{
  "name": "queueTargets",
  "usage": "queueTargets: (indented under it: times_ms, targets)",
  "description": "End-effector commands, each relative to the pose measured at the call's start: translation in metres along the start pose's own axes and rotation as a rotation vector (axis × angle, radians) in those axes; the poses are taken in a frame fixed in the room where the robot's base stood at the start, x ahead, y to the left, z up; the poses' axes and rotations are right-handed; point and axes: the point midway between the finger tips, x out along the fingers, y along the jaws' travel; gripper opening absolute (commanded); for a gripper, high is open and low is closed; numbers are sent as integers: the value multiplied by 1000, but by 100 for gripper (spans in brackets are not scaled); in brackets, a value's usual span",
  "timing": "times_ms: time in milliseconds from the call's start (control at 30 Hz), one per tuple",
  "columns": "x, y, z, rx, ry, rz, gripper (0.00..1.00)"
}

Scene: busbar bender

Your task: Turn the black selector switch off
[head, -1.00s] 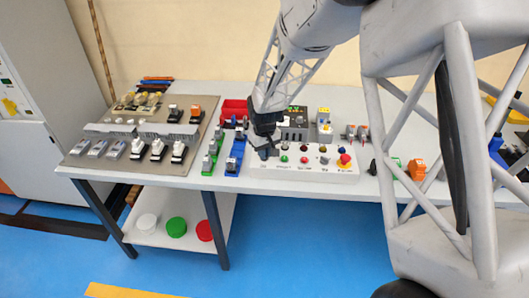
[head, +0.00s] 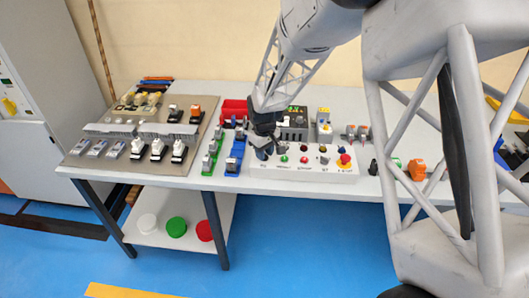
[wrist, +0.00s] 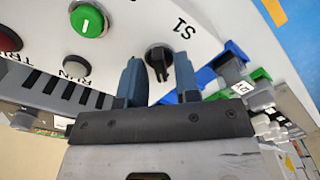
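The black selector switch (wrist: 159,60) is a round knob with a raised bar, beside the label S1 on the white control box (head: 320,175). In the wrist view its bar points toward my gripper, close to straight down in the picture. My gripper (wrist: 158,75) is open, with one blue-grey finger on each side of the knob. The fingertips are near the knob; I cannot tell if they touch it. In the head view my gripper (head: 264,150) is over the left end of the box and hides the switch.
A green button (wrist: 88,20) sits beside the switch, and a red button (wrist: 8,42) lies further left. A red-and-yellow emergency stop (head: 345,159) is at the box's right end. Blue (head: 235,158) and green terminal blocks stand just left of the box.

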Motion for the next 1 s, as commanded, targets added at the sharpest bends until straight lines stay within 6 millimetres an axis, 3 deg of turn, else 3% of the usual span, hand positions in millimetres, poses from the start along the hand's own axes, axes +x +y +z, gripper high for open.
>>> queueTargets:
  times_ms: [467, 1000]
  targets:
    - [-4, 0, 0, 1, 0, 0, 37]
    - [-64, 0, 0, 1, 0, 0, 37]
